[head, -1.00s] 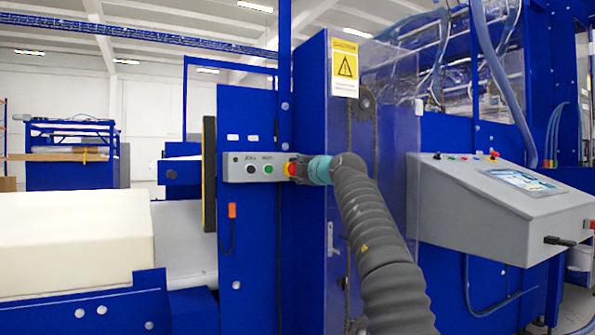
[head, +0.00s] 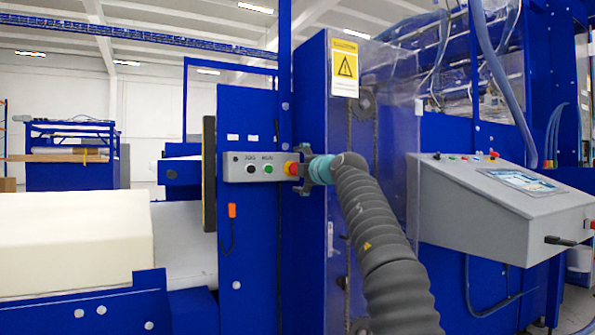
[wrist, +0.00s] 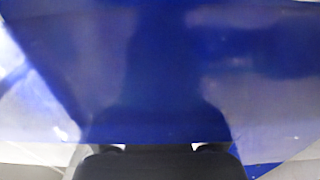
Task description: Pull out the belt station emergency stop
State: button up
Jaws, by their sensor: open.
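The belt station emergency stop (head: 291,168) is a red button with a yellow surround at the right end of a grey control box. In the head view my gripper (head: 301,173) is just right of the button, with its dark fingers spread open. The fingers partly overlap the button's right side, and I cannot tell whether they touch it. The wrist view shows only a blurred blue surface and the dark gripper body (wrist: 160,165) at the bottom. The button does not show there.
The grey box (head: 232,168) also carries a black and a green button and is fixed to a blue post. A clear guard with a yellow warning sign (head: 345,68) stands behind my arm. A grey console (head: 490,205) is at right, a cream foam block (head: 75,240) at left.

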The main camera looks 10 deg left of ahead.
dwell(0.4)
jog(key=b+v, duration=0.4)
jog(key=v, duration=0.3)
jog(key=shift+b, duration=0.3)
dwell(0.6)
